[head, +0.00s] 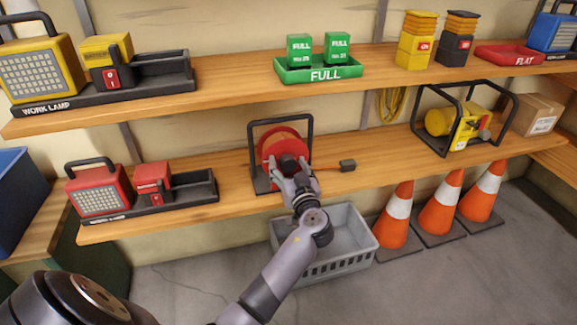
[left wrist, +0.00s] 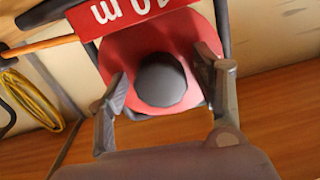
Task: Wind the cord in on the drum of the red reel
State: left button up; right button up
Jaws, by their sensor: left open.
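The red reel (head: 268,143) stands in a dark frame on the lower shelf. An orange cord (head: 328,168) runs out from it to the right, ending in a dark plug (head: 347,166) on the shelf. My left gripper (head: 291,172) is at the front of the reel. In the left wrist view, the red drum face (left wrist: 115,55) has a dark round knob (left wrist: 162,80) at its middle. The open fingers of my left gripper (left wrist: 168,95) stand on either side of the knob, with gaps visible. The cord (left wrist: 40,44) also shows at the upper left there. My right gripper is not in view.
A red work lamp (head: 98,190) stands left on the same shelf; a yellow reel (head: 440,122) and a cardboard box (head: 535,114) stand right. A grey crate (head: 345,240) and orange cones (head: 396,215) are on the floor below. The upper shelf holds a green tray (head: 318,73).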

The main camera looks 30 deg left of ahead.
pick_arm(q)
jog(key=c, duration=1.2)
